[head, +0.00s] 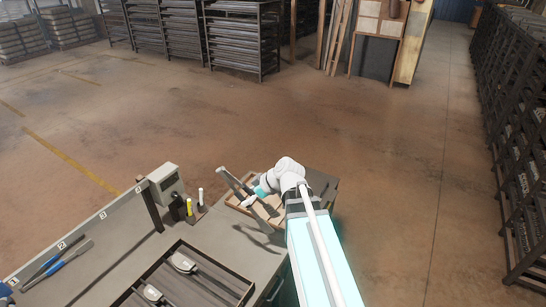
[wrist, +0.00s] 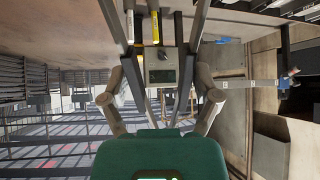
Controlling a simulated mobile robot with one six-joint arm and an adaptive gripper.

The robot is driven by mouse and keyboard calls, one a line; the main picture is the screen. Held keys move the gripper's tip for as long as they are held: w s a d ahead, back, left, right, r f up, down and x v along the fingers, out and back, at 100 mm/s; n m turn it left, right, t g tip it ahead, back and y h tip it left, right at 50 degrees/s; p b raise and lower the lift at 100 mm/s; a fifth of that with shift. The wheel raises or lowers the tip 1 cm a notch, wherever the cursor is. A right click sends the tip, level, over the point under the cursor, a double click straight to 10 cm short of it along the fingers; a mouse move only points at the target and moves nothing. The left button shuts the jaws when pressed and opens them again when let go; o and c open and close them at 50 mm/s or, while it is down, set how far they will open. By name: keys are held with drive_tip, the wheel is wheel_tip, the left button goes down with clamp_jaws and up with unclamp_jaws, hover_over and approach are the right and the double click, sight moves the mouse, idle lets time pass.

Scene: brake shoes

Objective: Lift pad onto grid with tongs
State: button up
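My gripper (head: 265,193) is out over the bench's far right corner. It appears shut on a pair of long grey tongs (head: 235,183). Two pale, rounded pieces, which look like the pads (head: 183,263), lie in a dark divided tray (head: 234,291) at the front of the bench. They are well apart from the tongs. I cannot make out a separate grid.
A wooden tray (head: 232,203) lies under my gripper. A grey box with a screen (head: 165,183) and upright markers (head: 190,207) stand at the bench's back edge. Blue-handled tools (head: 55,265) lie at left along a numbered rail (head: 95,224). Bare bench (head: 215,240) lies between the trays.

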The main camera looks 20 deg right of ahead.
drive_tip(key=w+d+f+m+t+h+b, duration=0.1)
drive_tip(key=w+d+f+m+h, duration=0.1)
drive_tip(key=w+d, duration=1.5)
drive_tip(key=w+m, duration=0.1)
drive_tip(key=w, duration=0.3)
drive_tip(key=shift+w+f+m+h+b, duration=0.15)
drive_tip(key=shift+f+m+h+b, duration=0.15)
drive_tip(key=shift+f, duration=0.1)
drive_tip(key=shift+f, duration=0.15)
wheel_tip(320, 180, down, 10)
drive_tip(key=b, duration=1)
drive_tip(key=shift+d, duration=0.1)
drive_tip(key=c, duration=1)
